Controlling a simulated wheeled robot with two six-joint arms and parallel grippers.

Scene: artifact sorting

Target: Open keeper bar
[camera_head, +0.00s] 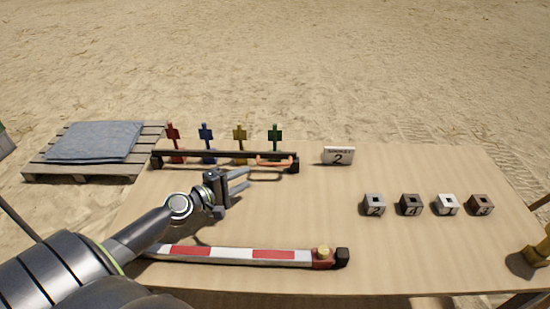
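A dark bar (215,154), which looks like the keeper bar, runs across the front of a row of upright figures at the table's back left. An orange handle (273,160) sits near its right end. The figures behind it are red (174,137), blue (206,135), yellow (240,135) and green (275,135); the bar hides part of their lower ends. My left gripper (241,180) is in front of the bar, left of and nearer than the handle. Its two fingers are apart, pointing right, with nothing seen between them. My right gripper is not in view.
A red-and-white striped bar (230,254) lies along the table's front. A sign with a 2 (338,156) stands at the back. Several small blocks (411,204) line the right side. A yellow object (529,261) is at the right edge. The table's middle is clear.

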